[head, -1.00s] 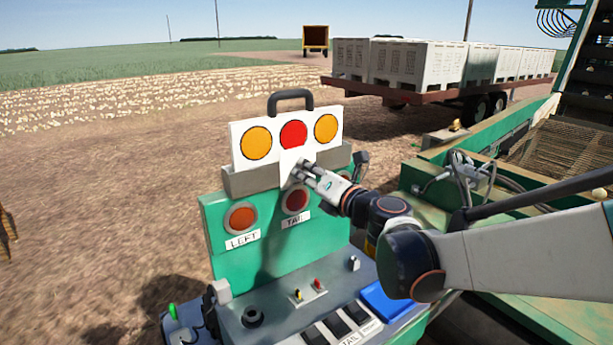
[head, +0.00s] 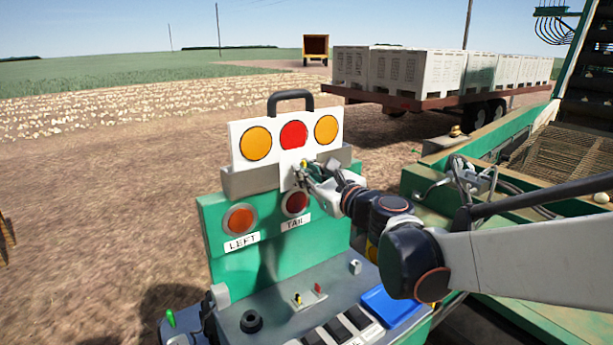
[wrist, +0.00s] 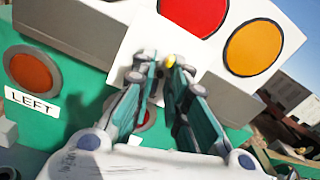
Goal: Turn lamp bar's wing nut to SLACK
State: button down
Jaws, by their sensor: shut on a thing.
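The lamp bar (head: 272,163) is a white board with two amber lamps, a red lamp between them and a black handle on top. It sits upright in a grey holder on the green panel. A small brass-yellow wing nut (head: 304,164) shows at its lower middle tab, below the red lamp. My gripper (head: 303,171) reaches in from the right, its fingertips at the tab. In the wrist view, my gripper (wrist: 157,67) is shut on the wing nut (wrist: 170,61), which is mostly hidden by the fingers. No SLACK mark is readable.
Below are round lamps labelled LEFT (head: 240,219) and TAIL (head: 296,203). A console with small toggles (head: 309,294), switches and a blue pad (head: 391,305) juts out in front. Green machinery with cables (head: 470,178) stands close on the right. Open soil lies left.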

jog(key=shift+f+m+b, duration=0.1)
jog(key=shift+m+b, duration=1)
jog(key=shift+m, duration=16.3)
jog(key=c, duration=1.6)
grip_release()
jog(key=shift+o, duration=0.2)
